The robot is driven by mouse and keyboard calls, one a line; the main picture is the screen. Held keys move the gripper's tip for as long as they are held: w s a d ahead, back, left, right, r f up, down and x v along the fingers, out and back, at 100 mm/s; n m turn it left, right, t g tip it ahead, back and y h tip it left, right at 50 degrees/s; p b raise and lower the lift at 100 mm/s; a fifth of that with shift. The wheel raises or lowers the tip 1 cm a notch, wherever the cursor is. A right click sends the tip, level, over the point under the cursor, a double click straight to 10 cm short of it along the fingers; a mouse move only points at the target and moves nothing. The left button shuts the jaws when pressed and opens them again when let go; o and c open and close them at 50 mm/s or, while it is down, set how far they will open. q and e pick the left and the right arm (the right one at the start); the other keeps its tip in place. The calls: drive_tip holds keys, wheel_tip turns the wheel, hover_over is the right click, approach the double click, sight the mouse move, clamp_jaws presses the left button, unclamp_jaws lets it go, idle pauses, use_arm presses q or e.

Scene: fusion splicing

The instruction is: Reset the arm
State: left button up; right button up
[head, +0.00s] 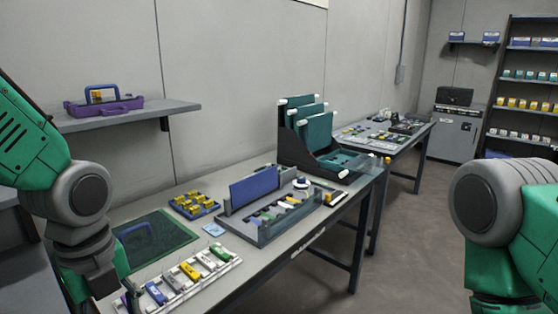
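My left arm, green and grey, comes in at the left edge and hangs down in front of the near left part of the workbench (232,283). Its lower end runs out of the picture at the bottom, and I cannot make out its gripper. My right arm shows at the right edge as a grey joint and green links, clear of the bench over the floor. Its gripper is outside the view.
On the bench are a white tray (238,261) of coloured pieces, a green mat (178,235), a blue tray of yellow pieces (194,205), a grey-walled holder (263,237) and a black rack (290,151). A shelf (184,106) holds a purple carrier (118,107). Floor at right is clear.

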use_arm(q)
drive_tip(key=s+f+n, duration=0.2)
drive_tip(key=f+n, duration=0.3)
drive_tip(key=f, duration=0.3)
drive_tip(key=s+f+n, duration=0.2)
drive_tip(key=f+n, duration=0.4)
drive_tip(key=f, duration=0.3)
drive_tip(key=s+a+f+n, duration=0.3)
drive_tip(key=s+f+n, duration=0.9)
drive_tip(key=f+n, duration=0.1)
drive_tip(key=shift+s+a+n+t, duration=0.3)
drive_tip(key=shift+s+a+n, duration=0.05)
drive_tip(key=shift+n, duration=0.25)
